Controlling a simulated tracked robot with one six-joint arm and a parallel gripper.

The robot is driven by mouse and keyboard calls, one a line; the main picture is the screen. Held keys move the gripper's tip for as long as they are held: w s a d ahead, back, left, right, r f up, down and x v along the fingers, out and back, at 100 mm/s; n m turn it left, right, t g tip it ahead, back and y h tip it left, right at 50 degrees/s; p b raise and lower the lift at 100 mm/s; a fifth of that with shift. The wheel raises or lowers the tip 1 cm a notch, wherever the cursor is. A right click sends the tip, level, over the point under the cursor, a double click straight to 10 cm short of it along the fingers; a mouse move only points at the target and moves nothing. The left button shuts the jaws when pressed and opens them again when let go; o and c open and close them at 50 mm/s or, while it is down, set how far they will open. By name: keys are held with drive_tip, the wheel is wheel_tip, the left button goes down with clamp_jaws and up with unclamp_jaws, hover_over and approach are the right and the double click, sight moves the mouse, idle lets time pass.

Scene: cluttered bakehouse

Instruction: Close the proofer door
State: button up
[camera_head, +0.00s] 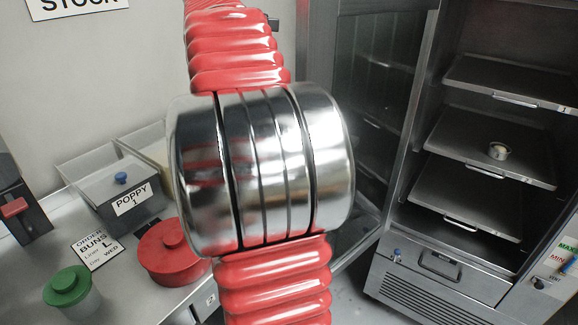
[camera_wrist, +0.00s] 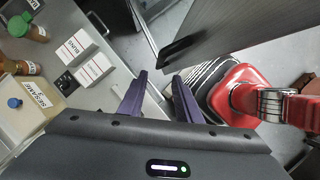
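The proofer (camera_head: 440,275) stands at the right of the head view, its chamber open to view with several metal shelves inside. Its door (camera_head: 380,90), a dark glazed panel in a metal frame, stands open on the left of the chamber, partly hidden by my arm. In the wrist view a grey door panel (camera_wrist: 235,30) with a black bar handle (camera_wrist: 182,48) lies beyond my gripper (camera_wrist: 159,76). My gripper's purple fingers are apart with nothing between them, and the handle is ahead of the right fingertip, apparently not touching. My gripper is out of the head view.
A small metal cup (camera_head: 498,151) sits on a proofer shelf. The left counter holds a poppy bin (camera_head: 128,200), a red lidded pot (camera_head: 170,252) and a green-lidded jar (camera_head: 70,290). The wrist view shows white boxes (camera_wrist: 95,70) and jars on a counter, left of my fingers.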

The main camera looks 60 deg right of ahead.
drive_tip(key=shift+f, duration=0.1)
drive_tip(key=x, duration=1.3)
drive_tip(key=shift+f, duration=0.3)
drive_tip(key=shift+s, duration=0.1)
drive_tip(key=shift+c, duration=0.7)
clamp_jaws()
drive_tip(key=shift+s, duration=0.1)
